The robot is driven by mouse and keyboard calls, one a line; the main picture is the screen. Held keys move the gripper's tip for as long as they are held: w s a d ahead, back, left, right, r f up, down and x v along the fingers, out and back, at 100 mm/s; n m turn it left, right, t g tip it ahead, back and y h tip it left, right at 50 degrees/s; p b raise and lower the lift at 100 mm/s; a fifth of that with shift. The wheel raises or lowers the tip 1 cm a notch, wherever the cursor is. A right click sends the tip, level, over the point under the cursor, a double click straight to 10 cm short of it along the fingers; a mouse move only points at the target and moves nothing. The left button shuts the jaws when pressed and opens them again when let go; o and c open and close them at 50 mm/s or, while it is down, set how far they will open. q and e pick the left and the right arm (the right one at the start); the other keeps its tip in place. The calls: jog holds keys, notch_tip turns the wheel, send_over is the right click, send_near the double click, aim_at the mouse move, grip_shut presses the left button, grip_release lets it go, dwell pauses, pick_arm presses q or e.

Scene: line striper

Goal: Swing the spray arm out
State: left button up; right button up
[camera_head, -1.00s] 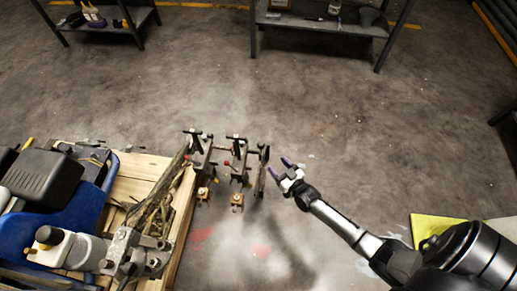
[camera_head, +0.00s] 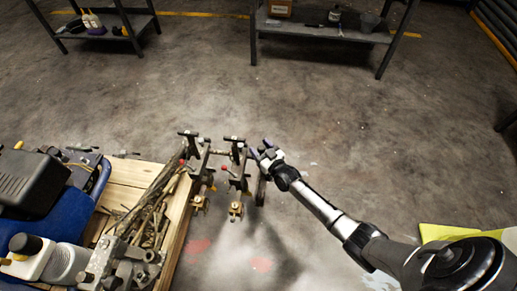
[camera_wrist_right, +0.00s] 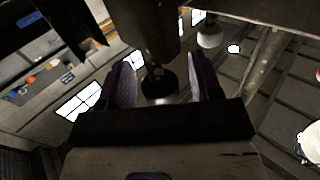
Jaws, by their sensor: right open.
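The spray arm (camera_head: 236,177) of the line striper sticks out to the right of the machine's wooden deck, with dark bars, clamps and brass-coloured nozzle fittings at its lower ends. My right gripper (camera_head: 257,152) is at the arm's outer right end. In the right wrist view, my right gripper (camera_wrist_right: 163,85) is open, with a dark post with a round end (camera_wrist_right: 158,82) showing between its fingers. I cannot tell whether either finger touches it. My left gripper is out of view.
The striper's blue body (camera_head: 40,220) and wooden deck (camera_head: 176,240) fill the lower left. Shelves (camera_head: 330,25) stand at the back. A yellow-green panel (camera_head: 450,232) lies at the lower right.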

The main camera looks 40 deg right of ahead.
jog(key=shift+w, duration=0.65)
grip_shut()
